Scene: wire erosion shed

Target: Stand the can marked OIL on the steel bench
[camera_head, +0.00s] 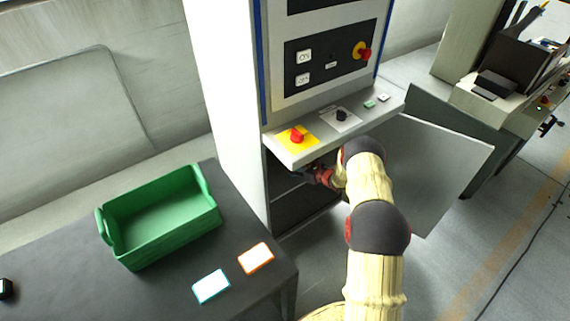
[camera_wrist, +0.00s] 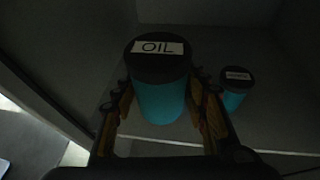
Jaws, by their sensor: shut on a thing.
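The can marked OIL (camera_wrist: 160,98) is teal with a dark lid and a white label, and it stands upright inside a dark cabinet compartment. My gripper (camera_wrist: 163,88) is shut on it, with a finger on each side of its body. In the head view my gripper (camera_head: 318,175) reaches into the open compartment under the machine's control panel, and the can is hidden there. A dark grey bench (camera_head: 60,280) stands at the lower left; I cannot tell from its look whether it is steel.
A smaller teal can (camera_wrist: 235,97) with an unreadable label stands right of the OIL can. The open cabinet door (camera_head: 440,165) is right of my arm. The control ledge (camera_head: 320,140) overhangs my gripper.

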